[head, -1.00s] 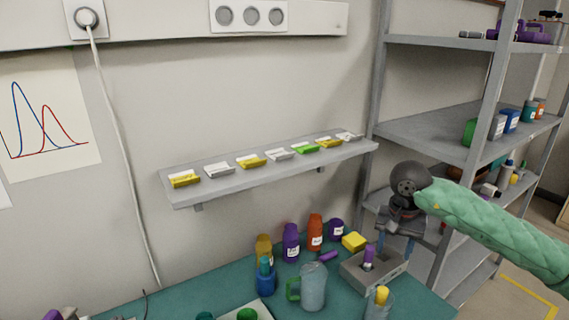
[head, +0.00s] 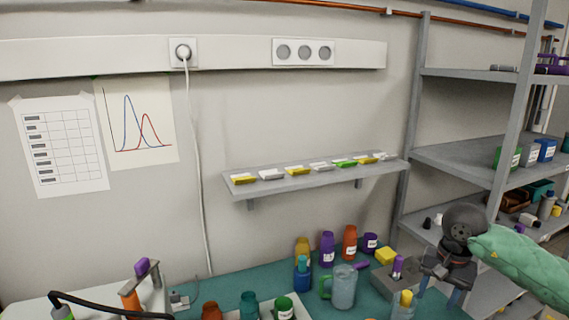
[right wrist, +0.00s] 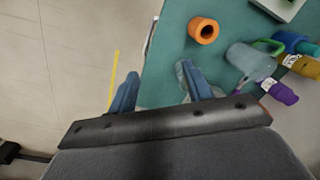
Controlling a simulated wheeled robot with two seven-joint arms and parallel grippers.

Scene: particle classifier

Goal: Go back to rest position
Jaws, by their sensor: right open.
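My right gripper (head: 440,285) is at the right of the head view, beside the right end of the teal table (head: 232,278). In the right wrist view its two blue fingers (right wrist: 158,88) are spread apart with nothing between them. They hang over the table's edge, partly over the floor. My right arm in its green sleeve comes in from the right. My left gripper is not in the head view.
The table holds a jug (head: 344,288), a grey block (head: 388,281), a yellow box (head: 386,256) and several bottles. A wall shelf (head: 300,184) carries small labelled packets. A grey rack (head: 462,160) stands at the right. Open floor (right wrist: 55,50) lies beside the table.

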